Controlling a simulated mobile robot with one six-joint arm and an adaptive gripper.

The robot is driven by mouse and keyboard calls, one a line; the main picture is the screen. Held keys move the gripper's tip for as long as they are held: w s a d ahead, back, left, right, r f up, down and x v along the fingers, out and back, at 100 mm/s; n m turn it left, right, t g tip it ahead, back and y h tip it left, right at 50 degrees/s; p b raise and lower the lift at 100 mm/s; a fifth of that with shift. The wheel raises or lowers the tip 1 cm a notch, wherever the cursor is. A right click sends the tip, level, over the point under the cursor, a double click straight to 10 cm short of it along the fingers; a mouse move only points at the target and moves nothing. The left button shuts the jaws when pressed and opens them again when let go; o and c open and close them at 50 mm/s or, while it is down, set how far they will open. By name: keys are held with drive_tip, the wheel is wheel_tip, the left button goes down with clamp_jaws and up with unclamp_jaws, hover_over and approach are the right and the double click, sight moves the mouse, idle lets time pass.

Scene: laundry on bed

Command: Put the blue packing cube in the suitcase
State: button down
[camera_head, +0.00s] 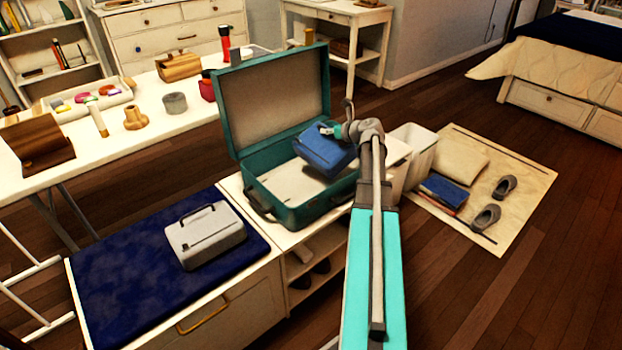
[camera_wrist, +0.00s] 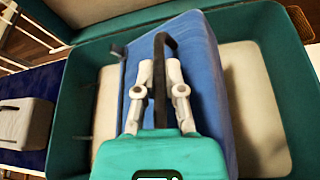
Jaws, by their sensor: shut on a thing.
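The blue packing cube (camera_head: 325,150) hangs tilted over the right part of the open teal suitcase (camera_head: 290,213). My gripper (camera_head: 331,130) is shut on its dark handle at the top. In the wrist view the fingers of my gripper (camera_wrist: 160,85) close around the dark handle strap, and the blue cube (camera_wrist: 207,75) is below them. The suitcase (camera_wrist: 78,100) surrounds the cube on both sides there, with its pale lining bare. The lid stands upright at the back. Whether the cube's lower edge touches the suitcase floor cannot be told.
The suitcase stands on a white bench. A grey case (camera_head: 205,236) sits on the navy cushion (camera_head: 120,285) to the left. A white bin (camera_head: 415,150) stands right of the suitcase. A mat (camera_head: 530,180) with slippers and a pillow (camera_head: 457,160) lies on the floor.

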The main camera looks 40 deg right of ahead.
sight(326, 146)
drive_tip(key=shift+w+a, duration=0.1)
drive_tip(key=shift+w, duration=0.05)
drive_tip(key=shift+m+y+b, duration=0.4)
drive_tip(key=shift+m+y, duration=0.6)
drive_tip(key=shift+m, duration=0.3)
wheel_tip(326, 146, down, 6)
drive_tip(key=b, duration=0.6)
drive_tip(key=shift+f, duration=0.1)
drive_tip(key=shift+a+f+b, duration=0.1)
drive_tip(key=shift+f+b, duration=1.8)
drive_tip(key=shift+b, duration=0.1)
drive_tip(key=c, duration=0.7)
unclamp_jaws()
drive_tip(key=shift+c, duration=0.2)
